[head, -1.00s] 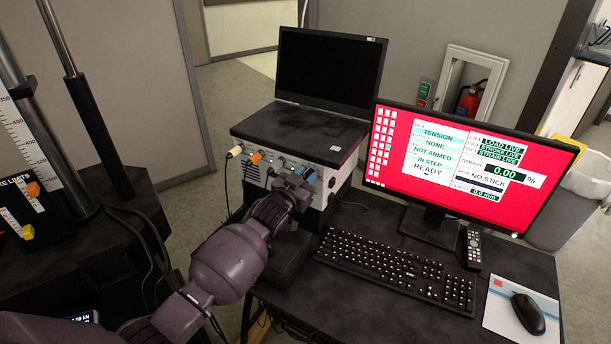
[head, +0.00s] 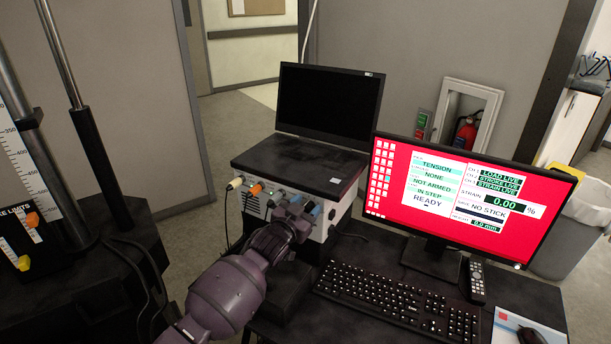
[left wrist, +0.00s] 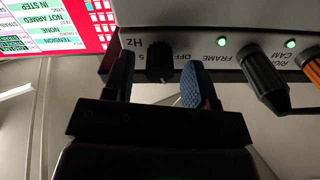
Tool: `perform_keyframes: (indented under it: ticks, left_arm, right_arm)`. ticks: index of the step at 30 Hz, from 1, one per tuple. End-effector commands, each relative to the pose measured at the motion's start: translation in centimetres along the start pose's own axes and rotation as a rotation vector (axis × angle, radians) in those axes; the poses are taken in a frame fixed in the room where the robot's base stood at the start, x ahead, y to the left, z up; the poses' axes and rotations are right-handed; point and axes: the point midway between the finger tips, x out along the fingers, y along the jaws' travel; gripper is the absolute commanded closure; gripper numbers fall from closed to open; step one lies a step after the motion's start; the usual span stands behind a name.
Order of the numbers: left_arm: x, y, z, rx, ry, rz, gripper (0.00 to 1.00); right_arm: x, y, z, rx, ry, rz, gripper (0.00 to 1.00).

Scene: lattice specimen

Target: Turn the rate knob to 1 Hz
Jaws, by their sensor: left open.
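The rate knob (left wrist: 159,62) is a small black knob on the pale front panel, beside an "Hz" label, in the left wrist view, where the panel appears upside down. My left gripper (left wrist: 158,70) is open, with one blue-padded finger on each side of the knob. I cannot tell whether either pad touches it. The knob's pointer and setting are not readable. In the head view, my left gripper (head: 304,210) is at the right part of the front of the white control box (head: 312,228), and it hides the knob. My right gripper is not in view.
Cable plugs, including an orange one (head: 256,189), stick out of the panel beside my gripper. A laptop (head: 330,105) stands on the box. The red-screened monitor (head: 465,190), showing READY, and a keyboard (head: 395,300) are to the right.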

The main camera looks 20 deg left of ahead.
Motion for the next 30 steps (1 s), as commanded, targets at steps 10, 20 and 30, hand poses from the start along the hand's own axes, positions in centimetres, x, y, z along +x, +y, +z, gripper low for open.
perform_keyframes:
  ticks: [10, 20, 30]
  left_arm:
    - [0.0, -1.3, -6.5, 0.002, 0.005, 0.000, 0.48]
    - [0.0, -2.5, -12.9, 0.002, 0.006, 0.001, 0.48]
    - [0.0, -3.5, -17.9, 0.002, 0.003, 0.001, 0.48]
  right_arm:
    - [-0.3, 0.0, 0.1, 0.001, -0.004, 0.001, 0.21]
    - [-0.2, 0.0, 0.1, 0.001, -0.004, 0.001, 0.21]
    - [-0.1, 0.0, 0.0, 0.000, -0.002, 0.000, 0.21]
